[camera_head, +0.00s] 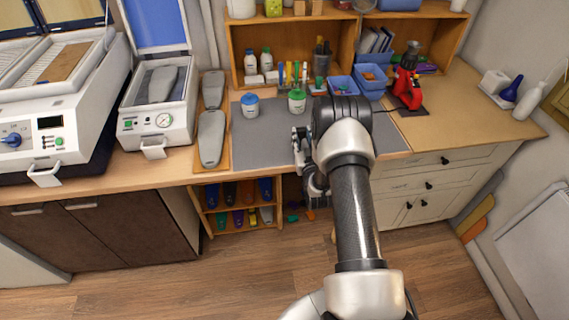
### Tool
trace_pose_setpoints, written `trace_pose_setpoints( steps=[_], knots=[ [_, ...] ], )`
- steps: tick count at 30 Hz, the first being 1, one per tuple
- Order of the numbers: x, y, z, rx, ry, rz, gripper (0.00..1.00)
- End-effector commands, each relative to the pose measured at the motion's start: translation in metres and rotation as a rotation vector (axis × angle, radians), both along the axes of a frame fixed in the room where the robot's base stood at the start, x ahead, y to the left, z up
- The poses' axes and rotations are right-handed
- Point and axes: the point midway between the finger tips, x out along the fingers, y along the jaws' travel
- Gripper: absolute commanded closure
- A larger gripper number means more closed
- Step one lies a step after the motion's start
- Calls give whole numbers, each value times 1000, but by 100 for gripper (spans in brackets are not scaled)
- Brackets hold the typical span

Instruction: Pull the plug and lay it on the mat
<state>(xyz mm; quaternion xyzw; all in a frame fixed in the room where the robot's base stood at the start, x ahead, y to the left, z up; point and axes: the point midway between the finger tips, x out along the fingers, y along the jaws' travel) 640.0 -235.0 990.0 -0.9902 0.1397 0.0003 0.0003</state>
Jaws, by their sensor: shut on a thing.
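My gripper (314,192) shows small and dark at the front edge of the grey mat (262,140), left of my arm, and reaches below the bench top. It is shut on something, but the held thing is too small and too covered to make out. I cannot pick out the plug by itself. Part of the mat's right side is hidden behind my arm.
A blue-lidded jar (250,106) and a green-lidded jar (297,101) stand on the mat. Grey insole forms (211,138) lie to its left. Blue bins (369,82) and a red press (408,85) stand behind and right. The mat's left front is clear.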

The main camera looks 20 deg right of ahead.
Motion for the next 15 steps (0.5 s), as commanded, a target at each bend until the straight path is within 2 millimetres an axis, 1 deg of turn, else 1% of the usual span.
trace_pose_setpoints(
  steps=[15],
  knots=[
    [35,-25,0,-2,-5,0,100]
  ],
)
